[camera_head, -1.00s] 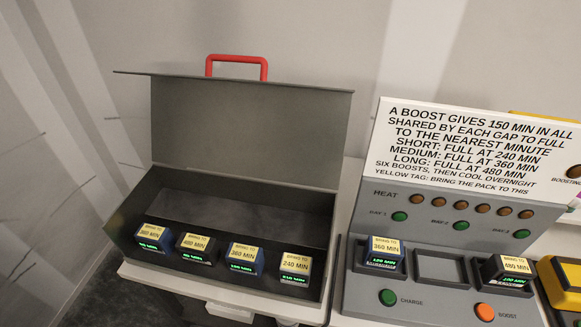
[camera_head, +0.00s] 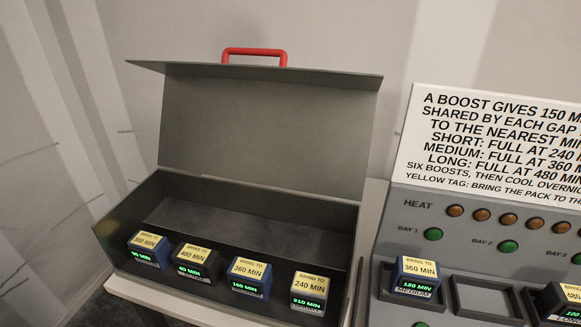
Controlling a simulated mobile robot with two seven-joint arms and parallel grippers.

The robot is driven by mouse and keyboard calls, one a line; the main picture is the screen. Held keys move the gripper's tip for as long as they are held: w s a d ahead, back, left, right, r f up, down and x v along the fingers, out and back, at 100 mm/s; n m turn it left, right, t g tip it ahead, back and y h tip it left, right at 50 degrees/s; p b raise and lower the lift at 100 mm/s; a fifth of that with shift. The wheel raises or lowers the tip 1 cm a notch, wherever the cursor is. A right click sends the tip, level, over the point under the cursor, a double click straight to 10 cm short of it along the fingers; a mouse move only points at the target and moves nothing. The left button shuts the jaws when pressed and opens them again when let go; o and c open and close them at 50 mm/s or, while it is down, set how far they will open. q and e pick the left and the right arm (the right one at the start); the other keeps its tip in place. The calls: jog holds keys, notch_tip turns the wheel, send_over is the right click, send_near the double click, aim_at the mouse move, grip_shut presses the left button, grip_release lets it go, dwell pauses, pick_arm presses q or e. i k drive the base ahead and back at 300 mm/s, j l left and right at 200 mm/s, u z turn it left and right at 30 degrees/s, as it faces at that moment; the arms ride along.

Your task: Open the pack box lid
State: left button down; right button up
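The pack box (camera_head: 118,224) is a dark grey case on a white bench at the left. Its lid (camera_head: 262,130) stands raised and open at the back, with a red handle (camera_head: 255,52) at its top edge. Several packs with yellow tags sit in a row along the front of the box, such as a blue one (camera_head: 250,289) and a dark one (camera_head: 197,272). The rear part of the box floor is bare. Neither of my grippers is in view.
A grey charging station (camera_head: 410,198) stands right of the box, with a white sign (camera_head: 500,150) and a row of amber lamps. A blue pack (camera_head: 417,278) sits in its left bay. The middle bay (camera_head: 485,298) is empty. A dark pack (camera_head: 562,302) is at the right edge.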

aim_at(307, 130)
jog(key=i+j+z, duration=0.2)
jog(key=j, duration=0.45)
jog(key=j+z, duration=0.15)
jog(key=j, duration=0.45)
